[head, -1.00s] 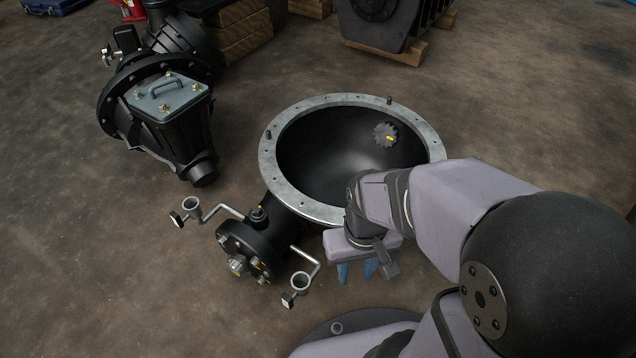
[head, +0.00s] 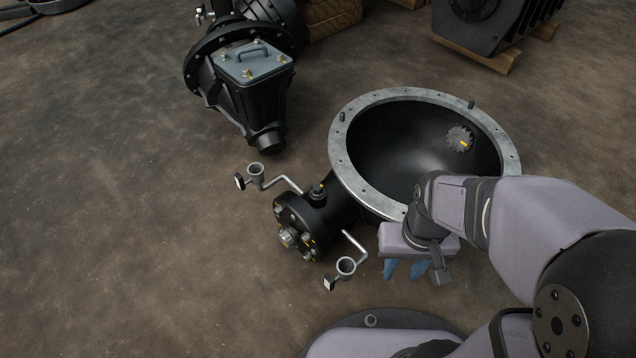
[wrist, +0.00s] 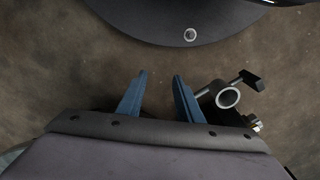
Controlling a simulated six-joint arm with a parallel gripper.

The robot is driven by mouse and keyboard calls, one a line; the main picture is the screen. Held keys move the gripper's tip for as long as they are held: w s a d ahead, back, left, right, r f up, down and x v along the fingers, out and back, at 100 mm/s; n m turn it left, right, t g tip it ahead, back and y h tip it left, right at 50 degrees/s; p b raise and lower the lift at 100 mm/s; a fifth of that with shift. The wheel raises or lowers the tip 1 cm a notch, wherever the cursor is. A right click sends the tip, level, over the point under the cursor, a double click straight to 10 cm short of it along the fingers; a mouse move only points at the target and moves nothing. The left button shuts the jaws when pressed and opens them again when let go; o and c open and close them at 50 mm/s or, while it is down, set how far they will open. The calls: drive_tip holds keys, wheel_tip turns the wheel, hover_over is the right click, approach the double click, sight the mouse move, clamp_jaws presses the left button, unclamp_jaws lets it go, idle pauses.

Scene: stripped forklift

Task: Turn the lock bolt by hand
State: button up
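A round black housing with a grey metal rim (head: 345,165) lies open side up on the floor. On its neck stands a small black fitting with a yellow mark (head: 318,190). The neck ends in a round flange (head: 290,218) with several bolts, some marked yellow. I cannot tell which of these is the lock bolt. My gripper (head: 404,270) has blue fingers and hangs right of the flange, in front of the housing, apart from both. In the wrist view my gripper (wrist: 160,76) is open, with only floor between its fingers.
Two bent rods with ring cups stick out by the flange, a near one (head: 346,266) and a far one (head: 256,170). The near cup (wrist: 228,97) is close beside the right finger in the wrist view. A second black housing (head: 262,100) stands behind. Floor at left is clear.

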drive_tip(key=shift+r, duration=0.1)
drive_tip(key=s+a+r+n+g+h+p, duration=0.15)
drive_tip(key=a+r+p, duration=0.35)
drive_tip(key=p, duration=0.5)
drive_tip(key=a+r+n+g+y+p, duration=0.1)
drive_tip(key=a+r+n+g+p, duration=0.15)
drive_tip(key=r+p, duration=0.6)
drive_tip(key=w+a+m+t+p, duration=0.1)
drive_tip(key=w+a+m, duration=0.1)
drive_tip(key=w, duration=0.3)
drive_tip(key=w+a+m+t+p, duration=0.1)
drive_tip(key=w+a+m+p, duration=0.1)
drive_tip(key=w, duration=0.4)
drive_tip(key=w+a+m+t+p, duration=0.1)
drive_tip(key=w+a+m+p, duration=0.1)
drive_tip(key=w+a, duration=0.3)
drive_tip(key=shift+w+a+r+m+t, duration=0.25)
drive_tip(key=shift+a+m+t, duration=0.25)
drive_tip(key=shift+m, duration=0.3)
drive_tip(key=shift+w+a+r+m, duration=0.15)
drive_tip(key=shift+w+m, duration=0.15)
drive_tip(key=shift+m, duration=0.5)
drive_tip(key=m, duration=0.4)
